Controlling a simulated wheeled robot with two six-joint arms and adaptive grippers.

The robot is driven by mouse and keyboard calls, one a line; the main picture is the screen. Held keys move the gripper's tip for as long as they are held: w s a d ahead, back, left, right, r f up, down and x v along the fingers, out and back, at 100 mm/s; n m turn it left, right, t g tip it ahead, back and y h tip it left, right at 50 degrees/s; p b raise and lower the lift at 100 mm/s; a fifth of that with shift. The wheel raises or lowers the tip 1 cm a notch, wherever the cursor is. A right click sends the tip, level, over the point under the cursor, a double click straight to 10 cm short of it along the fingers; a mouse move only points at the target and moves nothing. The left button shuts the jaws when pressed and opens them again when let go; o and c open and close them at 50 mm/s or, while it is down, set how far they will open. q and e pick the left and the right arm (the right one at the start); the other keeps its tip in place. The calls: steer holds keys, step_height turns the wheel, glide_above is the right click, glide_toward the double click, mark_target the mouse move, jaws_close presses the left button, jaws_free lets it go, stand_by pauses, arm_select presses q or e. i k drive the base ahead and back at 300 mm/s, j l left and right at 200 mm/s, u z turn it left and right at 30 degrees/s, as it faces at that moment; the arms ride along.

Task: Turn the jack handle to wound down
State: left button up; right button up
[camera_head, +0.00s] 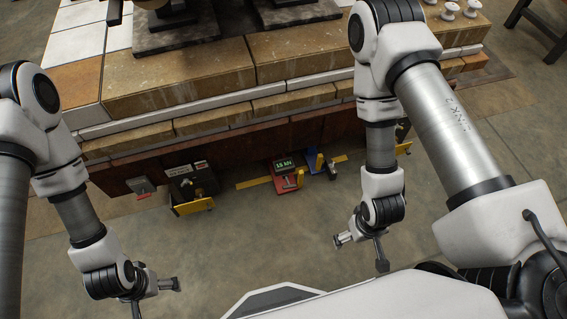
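No jack handle can be made out for certain at this size. A small red device with a lit green display (284,164) sits at the foot of the stone-faced plinth, with a yellow part (299,178) at its right side. A blue device with a yellow upright (319,163) stands right beside it. A black box with a yellow front piece (194,205) is further left. My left gripper (154,297) is open and empty at the lower left. My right gripper (361,253) is open and empty, in front of and to the right of the red device, clear of it.
The stone-faced plinth (180,82) spans the back and bears dark metal bases (178,34). Another yellow part (403,147) is partly hidden behind my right arm. Bare concrete floor (270,240) lies between my grippers.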

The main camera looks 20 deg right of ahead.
mark_target(289, 185)
steer(key=l+u, duration=0.35)
steer(key=l, duration=0.75)
steer(key=l+u, duration=0.3)
steer(key=l, duration=0.85)
